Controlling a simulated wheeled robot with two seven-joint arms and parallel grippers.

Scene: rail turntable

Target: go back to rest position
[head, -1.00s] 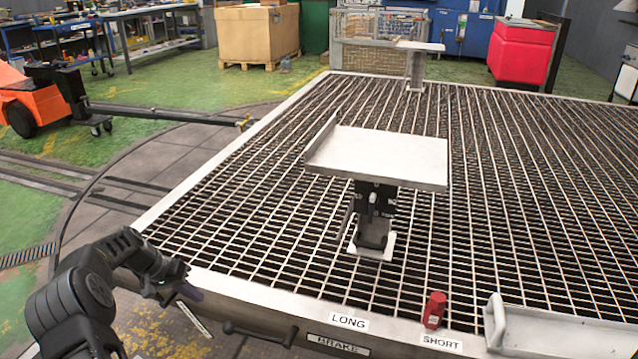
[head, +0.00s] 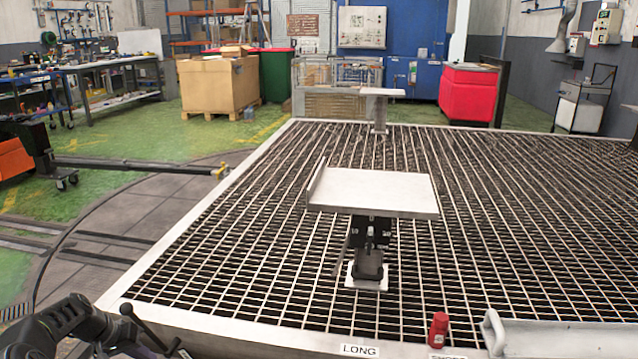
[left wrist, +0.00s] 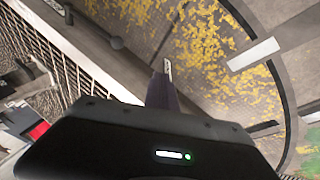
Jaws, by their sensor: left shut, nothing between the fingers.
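My left arm shows at the lower left corner of the head view, dark grey, beside the near left corner of the turntable. My left gripper (head: 172,350) is at the bottom edge there, partly cut off. In the left wrist view its slim dark fingers (left wrist: 166,72) are together, with nothing held between them. They point over the yellow-stained floor, apart from the turntable's edge. My right arm and gripper are not in view.
The grated turntable (head: 230,257) fills the middle. On it stand a plate on a post (head: 372,190), a smaller far stand (head: 381,92) and a red cylinder (head: 438,330) by the front edge. A dark handle (left wrist: 115,42) juts from the turntable's side.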

